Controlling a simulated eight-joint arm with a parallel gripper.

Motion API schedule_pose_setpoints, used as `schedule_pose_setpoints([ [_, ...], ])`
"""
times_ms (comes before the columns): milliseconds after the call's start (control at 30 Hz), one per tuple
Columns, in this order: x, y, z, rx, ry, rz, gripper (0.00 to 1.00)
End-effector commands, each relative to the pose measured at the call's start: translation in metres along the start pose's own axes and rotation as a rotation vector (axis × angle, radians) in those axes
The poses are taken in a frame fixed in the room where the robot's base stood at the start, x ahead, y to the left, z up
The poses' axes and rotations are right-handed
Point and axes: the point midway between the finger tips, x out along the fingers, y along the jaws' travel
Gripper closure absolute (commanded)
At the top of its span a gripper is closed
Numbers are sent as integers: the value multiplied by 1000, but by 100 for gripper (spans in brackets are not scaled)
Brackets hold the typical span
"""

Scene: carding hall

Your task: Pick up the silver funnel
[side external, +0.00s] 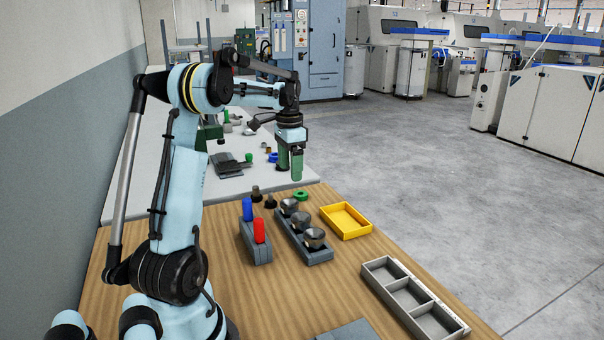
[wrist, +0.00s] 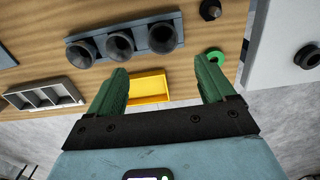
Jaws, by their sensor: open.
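Three silver-grey funnel-shaped pieces stand in a row in a dark grey rack (side external: 320,258) on the wooden table; I cannot tell which one the task means. In the side view they are the near funnel (side external: 314,238), the middle funnel (side external: 302,221) and the far funnel (side external: 289,205). The wrist view shows three wide, dark round mouths, the left funnel (wrist: 80,53), middle funnel (wrist: 120,44) and right funnel (wrist: 162,37). My gripper (side external: 290,172) is open and empty, pointing down above the table's far end, beyond the rack. Its green fingers (wrist: 160,72) are apart.
A yellow tray (side external: 362,234) lies right of the rack, and a grey compartment tray (side external: 455,329) nearer. A grey block (side external: 256,248) holds a blue piece (side external: 247,209) and red piece (side external: 259,230). A green ring (side external: 300,195) and dark small pieces (side external: 270,201) lie beyond the rack.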

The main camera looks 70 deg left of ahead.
Motion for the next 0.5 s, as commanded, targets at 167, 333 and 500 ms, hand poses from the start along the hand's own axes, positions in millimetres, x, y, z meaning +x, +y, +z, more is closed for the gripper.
schedule_pose_setpoints([
  [167,29,0,0,0,1,-1,17],
  [333,48,0,0,0,1,-1,17],
  [500,57,-1,0,-1,1,-2,17],
])
